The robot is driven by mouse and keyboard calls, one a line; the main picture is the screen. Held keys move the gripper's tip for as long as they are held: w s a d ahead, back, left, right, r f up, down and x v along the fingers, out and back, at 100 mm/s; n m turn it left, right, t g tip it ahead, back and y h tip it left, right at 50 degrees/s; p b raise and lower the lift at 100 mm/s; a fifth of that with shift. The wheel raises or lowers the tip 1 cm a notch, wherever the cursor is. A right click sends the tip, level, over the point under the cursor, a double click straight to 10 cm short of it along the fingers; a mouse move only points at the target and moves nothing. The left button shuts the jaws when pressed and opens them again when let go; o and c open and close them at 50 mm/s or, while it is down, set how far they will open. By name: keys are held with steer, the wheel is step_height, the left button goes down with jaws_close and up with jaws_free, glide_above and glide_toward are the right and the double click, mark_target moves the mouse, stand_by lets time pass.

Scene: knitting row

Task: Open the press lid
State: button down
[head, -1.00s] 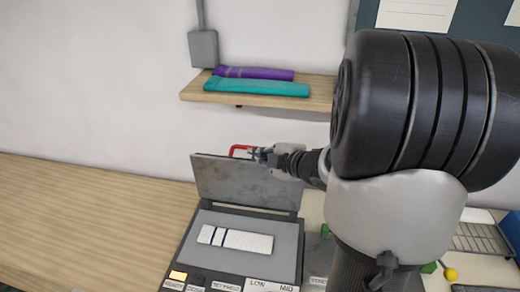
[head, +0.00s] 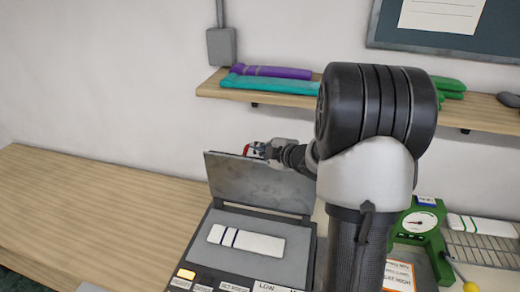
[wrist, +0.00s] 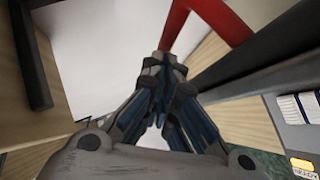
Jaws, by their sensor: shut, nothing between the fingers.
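The press lid (head: 262,185) is a grey plate standing raised, roughly upright, at the back of the press base (head: 205,246). A white strip with dark blue stripes (head: 255,243) lies on the press bed. The red lid handle (head: 247,150) is at the lid's top edge and also shows in the wrist view (wrist: 222,18). My gripper (head: 259,150) is at the handle, level with the lid's top. In the wrist view my fingertips (wrist: 166,62) are together and empty, close to the lower end of the handle; whether they touch it cannot be told.
A yellow button (head: 186,274) is lit on the front panel. A shelf (head: 300,99) with teal and purple rolls is above, behind the lid. The wooden worktop (head: 90,205) is clear at left. A green dial scale (head: 420,228) and wire rack (head: 485,247) stand at right.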

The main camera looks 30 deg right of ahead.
steer(key=shift+m+g, duration=0.3)
steer(key=shift+g, duration=0.2)
steer(key=w+d+p, duration=0.2)
steer(key=p, duration=0.1)
steer(key=w+d+f+p, duration=0.1)
steer(key=d+p, duration=0.1)
steer(key=p, duration=0.1)
steer(key=shift+w+d, duration=0.2)
steer(key=shift+w, duration=0.2)
steer(key=shift+r, duration=0.1)
